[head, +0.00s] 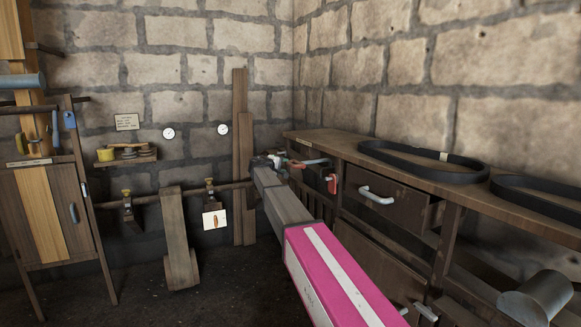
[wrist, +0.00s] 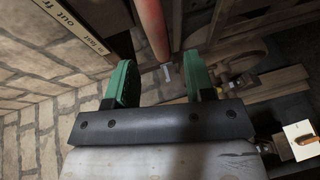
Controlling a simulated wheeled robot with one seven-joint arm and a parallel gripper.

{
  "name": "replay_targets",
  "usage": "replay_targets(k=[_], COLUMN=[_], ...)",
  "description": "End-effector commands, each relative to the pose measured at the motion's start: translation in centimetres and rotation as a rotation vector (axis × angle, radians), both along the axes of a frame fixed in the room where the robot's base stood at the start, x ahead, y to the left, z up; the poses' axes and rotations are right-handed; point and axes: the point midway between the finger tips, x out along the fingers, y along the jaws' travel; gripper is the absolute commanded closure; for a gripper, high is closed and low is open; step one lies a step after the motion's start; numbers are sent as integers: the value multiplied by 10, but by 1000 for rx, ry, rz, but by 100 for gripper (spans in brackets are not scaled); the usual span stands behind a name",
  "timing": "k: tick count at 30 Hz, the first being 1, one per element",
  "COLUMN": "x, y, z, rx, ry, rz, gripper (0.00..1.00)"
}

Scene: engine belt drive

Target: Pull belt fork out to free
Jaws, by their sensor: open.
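My gripper (wrist: 160,80) is open in the wrist view, its two green fingers spread apart. A red rod-shaped handle (wrist: 153,30), which looks like the belt fork's handle, comes down from the top of that view. Its lower end lies in line with the gap between the fingers; I cannot tell how far it is from them. A sign (wrist: 75,28) beside it reads "out fr", partly cut off. In the head view, my gripper is small at the end of my arm, near a red handle (head: 296,164) on the bench's left end.
A wooden bench (head: 520,212) runs along the right wall with black belts (head: 425,172) on top. A red lever (head: 332,184) and drawer handle (head: 377,196) stick out from its front.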

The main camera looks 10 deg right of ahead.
Motion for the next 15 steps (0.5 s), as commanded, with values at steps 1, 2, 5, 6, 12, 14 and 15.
replay_targets(k=[1,2,5,6,12,14,15], x=[9,12,23,27,37,38,38], y=[-7,-11,-25,-29,-42,-43,-44], z=[-2,-3,-6,-7,-10,-10,-10], rx=[0,1,0,1,1,1,1], ry=[0,1,0,1,0,0,0], rz=[-2,-2,-1,-1,0,0,0], gripper=[51,51,51,51,51,51,51])
